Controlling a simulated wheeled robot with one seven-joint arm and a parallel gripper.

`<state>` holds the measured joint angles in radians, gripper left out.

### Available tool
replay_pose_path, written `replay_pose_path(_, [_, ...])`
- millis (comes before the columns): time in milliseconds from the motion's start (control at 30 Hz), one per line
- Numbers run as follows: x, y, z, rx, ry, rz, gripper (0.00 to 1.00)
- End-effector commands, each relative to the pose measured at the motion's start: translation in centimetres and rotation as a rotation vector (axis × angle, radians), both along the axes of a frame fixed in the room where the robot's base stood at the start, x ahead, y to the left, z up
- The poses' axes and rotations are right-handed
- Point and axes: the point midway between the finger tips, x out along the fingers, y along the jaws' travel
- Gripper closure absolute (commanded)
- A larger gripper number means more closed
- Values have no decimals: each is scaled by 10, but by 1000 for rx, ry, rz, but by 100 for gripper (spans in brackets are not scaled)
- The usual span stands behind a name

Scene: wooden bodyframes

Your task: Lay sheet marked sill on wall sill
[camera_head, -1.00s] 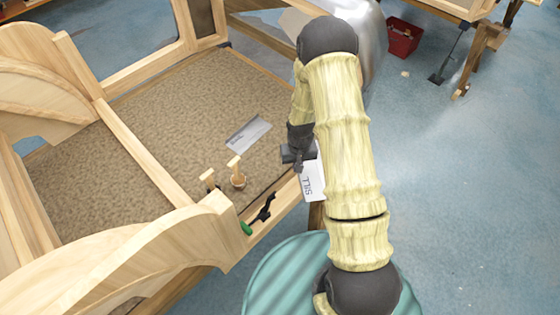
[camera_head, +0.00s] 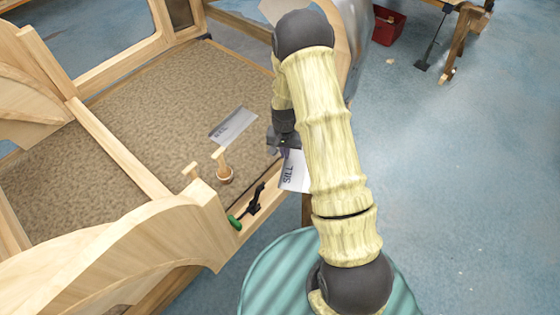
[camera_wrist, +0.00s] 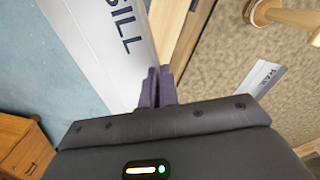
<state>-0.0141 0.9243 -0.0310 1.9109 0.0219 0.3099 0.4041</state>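My gripper (camera_head: 285,145) is shut on the sheet marked SILL (camera_head: 291,174), a thin pale rectangle with dark letters. In the wrist view, the dark fingers (camera_wrist: 157,88) pinch its edge near one corner, and the sheet (camera_wrist: 105,45) stretches away to the upper left. It hangs beside the wooden rail (camera_head: 252,227) along the near right edge of the bodyframe, over its outer side. In the wrist view the rail (camera_wrist: 174,22) runs just right of the sheet. I cannot tell whether sheet and rail touch, or whether this rail is the wall sill. My arm hides part of the area.
A second marked sheet (camera_head: 233,126) lies on the brown floor panel (camera_head: 150,105). A wooden peg (camera_head: 223,166) stands near the rail. A black tool with a green end (camera_head: 236,221) lies on the rail. A red bin (camera_head: 388,25) is on the blue floor behind.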

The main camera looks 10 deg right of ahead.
Motion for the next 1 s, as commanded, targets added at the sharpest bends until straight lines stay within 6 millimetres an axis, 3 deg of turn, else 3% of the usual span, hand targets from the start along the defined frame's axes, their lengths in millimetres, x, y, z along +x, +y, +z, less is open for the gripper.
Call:
replay_pose_path(33, [4,1,-16,0,-3,-45,100])
replay_pose_path(400, [26,6,-49,8,-8,-354,100])
replay_pose_path(600, [34,12,-52,14,-9,-496,100])
replay_pose_path(1000, [35,5,-52,14,-8,-520,100])
